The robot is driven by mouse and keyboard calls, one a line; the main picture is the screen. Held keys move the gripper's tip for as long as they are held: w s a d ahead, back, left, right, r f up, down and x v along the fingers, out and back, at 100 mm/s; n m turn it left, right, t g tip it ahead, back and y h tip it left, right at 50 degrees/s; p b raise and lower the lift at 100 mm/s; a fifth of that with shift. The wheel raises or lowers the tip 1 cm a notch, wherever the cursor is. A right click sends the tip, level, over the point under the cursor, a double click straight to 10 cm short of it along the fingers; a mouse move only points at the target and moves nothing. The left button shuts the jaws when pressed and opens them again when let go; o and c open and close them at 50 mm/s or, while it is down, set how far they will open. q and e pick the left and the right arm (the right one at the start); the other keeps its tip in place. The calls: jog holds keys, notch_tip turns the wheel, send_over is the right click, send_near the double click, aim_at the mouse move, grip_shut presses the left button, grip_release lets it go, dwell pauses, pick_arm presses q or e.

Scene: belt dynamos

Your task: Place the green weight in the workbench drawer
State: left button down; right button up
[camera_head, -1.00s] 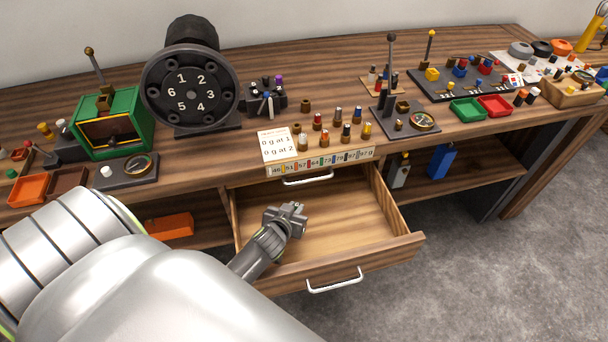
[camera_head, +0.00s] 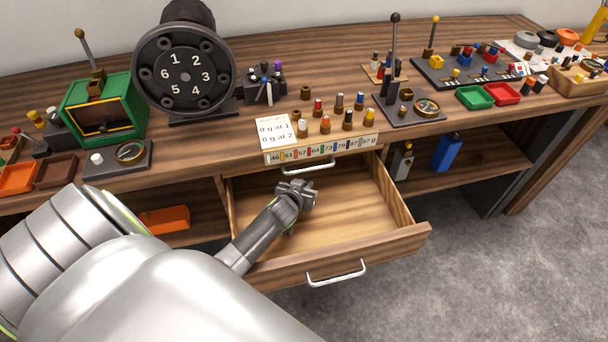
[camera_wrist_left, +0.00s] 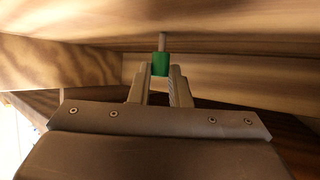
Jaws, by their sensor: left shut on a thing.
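The workbench drawer (camera_head: 352,215) is pulled open below the bench top, with a silver handle (camera_head: 336,273) on its front. My left gripper (camera_head: 301,192) is over the drawer's interior, towards its rear left part. In the left wrist view the fingers (camera_wrist_left: 160,76) are shut on the green weight (camera_wrist_left: 160,63), a small green block with a pale stem pointing up. Wooden drawer walls surround it there. I cannot tell whether the weight touches the drawer floor. In the head view the gripper hides the weight. My right gripper is out of view.
Small capped weights (camera_head: 325,124) stand in a numbered rack at the bench edge above the drawer, beside a white card (camera_head: 274,132). A second handle (camera_head: 307,168) hangs just behind the gripper. The drawer's right half is empty.

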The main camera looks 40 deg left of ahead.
pick_arm(q)
jog(key=shift+r, duration=0.1)
jog(key=c, duration=1.3)
grip_release()
jog(key=shift+c, duration=0.2)
jog(key=shift+p+v, duration=0.35)
jog(key=shift+v, duration=3.45)
